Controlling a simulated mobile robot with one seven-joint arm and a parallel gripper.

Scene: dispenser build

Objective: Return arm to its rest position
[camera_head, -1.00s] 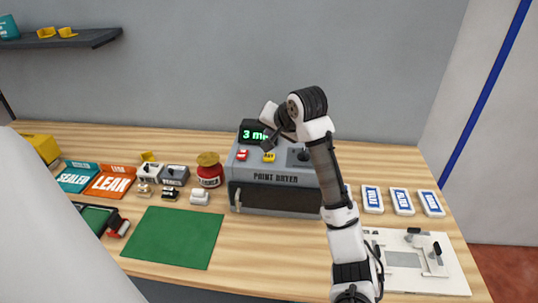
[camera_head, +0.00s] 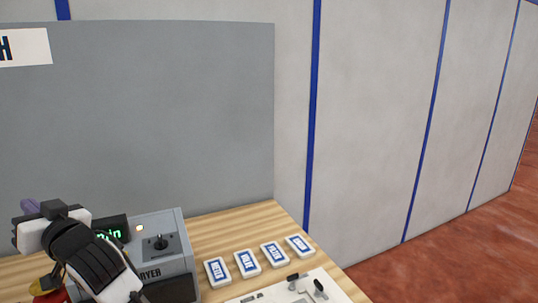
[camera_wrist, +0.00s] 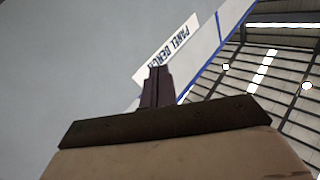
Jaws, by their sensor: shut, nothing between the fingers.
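My gripper (camera_head: 30,206) is at the lower left of the head view, partly hidden by my wrist. It is raised in front of the paint dryer (camera_head: 172,262). In the wrist view the gripper (camera_wrist: 157,72) points up, its dark fingers together with nothing between them. Behind the fingers are a grey wall and a "PANEL BENCH" sign (camera_wrist: 166,50). My arm's dark joint and white link cover the left part of the dryer.
Several white boxes with blue labels (camera_head: 247,262) lie in a row on the wooden bench (camera_head: 235,222). A white fixture plate (camera_head: 262,296) with black clamps is at the bottom edge. Red floor (camera_head: 440,255) lies clear to the right.

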